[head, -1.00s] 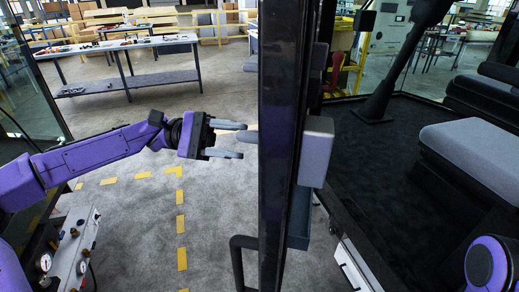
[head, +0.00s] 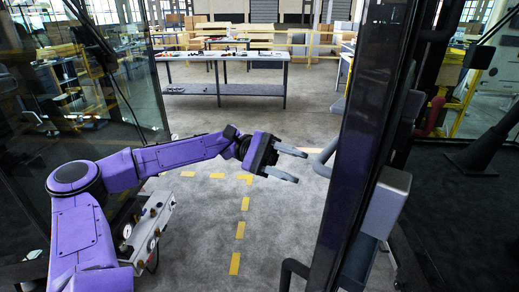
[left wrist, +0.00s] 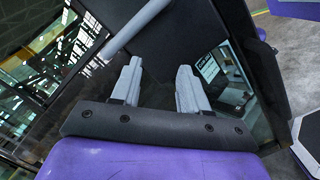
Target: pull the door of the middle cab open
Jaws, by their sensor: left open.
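The cab door beside my left gripper shows in the head view as a tall dark frame post (head: 362,140), slightly tilted, with a grey box (head: 387,202) on its right side. A grey bar handle (head: 324,158) stands out from its left side. My left gripper (head: 292,166) is open and empty, its fingertips just left of the handle. In the left wrist view, the grey bar (left wrist: 138,27) lies beyond the open fingers (left wrist: 159,82), toward the upper left. I cannot tell whether they touch it. My right gripper is not in view.
A black curved rail (head: 290,270) stands low beside the door post. A gauge panel (head: 148,230) sits below my left arm. Dark glass (head: 90,90) stands at the left. A long workbench (head: 222,88) is at the back; the floor between is clear.

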